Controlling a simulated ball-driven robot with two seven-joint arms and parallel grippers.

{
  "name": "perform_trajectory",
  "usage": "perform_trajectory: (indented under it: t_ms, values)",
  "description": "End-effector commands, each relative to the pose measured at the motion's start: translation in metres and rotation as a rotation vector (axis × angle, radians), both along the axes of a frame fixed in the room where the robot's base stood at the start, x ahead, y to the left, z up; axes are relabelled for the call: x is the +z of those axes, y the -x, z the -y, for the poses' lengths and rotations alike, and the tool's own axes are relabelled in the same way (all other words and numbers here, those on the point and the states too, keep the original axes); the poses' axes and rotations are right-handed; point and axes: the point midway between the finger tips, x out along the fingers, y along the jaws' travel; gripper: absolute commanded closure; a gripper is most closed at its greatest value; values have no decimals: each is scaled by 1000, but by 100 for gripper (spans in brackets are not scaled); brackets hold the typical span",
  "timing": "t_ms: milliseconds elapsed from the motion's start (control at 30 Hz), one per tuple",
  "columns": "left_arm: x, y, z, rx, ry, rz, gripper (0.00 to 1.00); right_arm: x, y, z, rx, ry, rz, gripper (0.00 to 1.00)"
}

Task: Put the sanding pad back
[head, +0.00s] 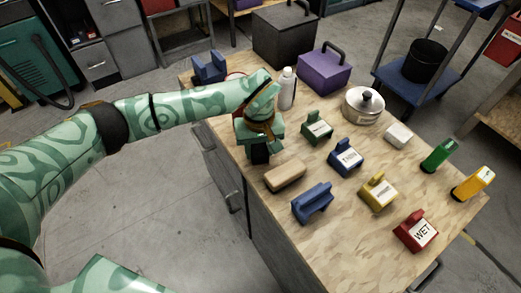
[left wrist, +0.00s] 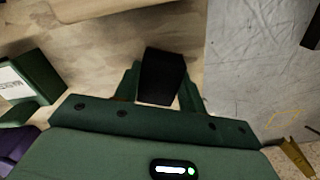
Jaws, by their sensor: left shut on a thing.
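My left gripper (head: 262,146) is shut on a black block (head: 261,156), which may be the sanding pad. It is near the left edge of the wooden workbench (head: 330,245); I cannot tell whether the block touches the top. In the left wrist view the black block (left wrist: 163,76) sits between the green fingers. Labelled holders run across the bench: green (head: 317,130), blue (head: 345,158), yellow (head: 377,193) and red (head: 416,233), the red one reading WET. The other labels are too small to read. My right gripper is not in view.
A tan block (head: 285,175) and a blue cradle (head: 312,203) lie close to the gripper. Bare wood lies at the front.

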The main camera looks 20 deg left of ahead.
Motion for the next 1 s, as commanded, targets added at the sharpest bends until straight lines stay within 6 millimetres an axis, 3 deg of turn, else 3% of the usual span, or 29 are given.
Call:
perform_trajectory:
  t_ms: [367, 400, 467, 500, 800, 1000]
  values:
    - [-5, 0, 0, 0, 0, 2, 78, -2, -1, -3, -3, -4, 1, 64]
    - [-6, 0, 0, 0, 0, 2, 57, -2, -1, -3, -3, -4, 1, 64]
    - [-5, 0, 0, 0, 1, 3, 40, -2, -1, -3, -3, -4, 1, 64]
    - [-5, 0, 0, 0, 1, 3, 38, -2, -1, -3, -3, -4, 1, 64]
    - [-2, 0, 0, 0, 1, 4, 38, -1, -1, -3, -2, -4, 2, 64]
    - [37, -2, 0, 0, -1, 12, 38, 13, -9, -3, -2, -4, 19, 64]
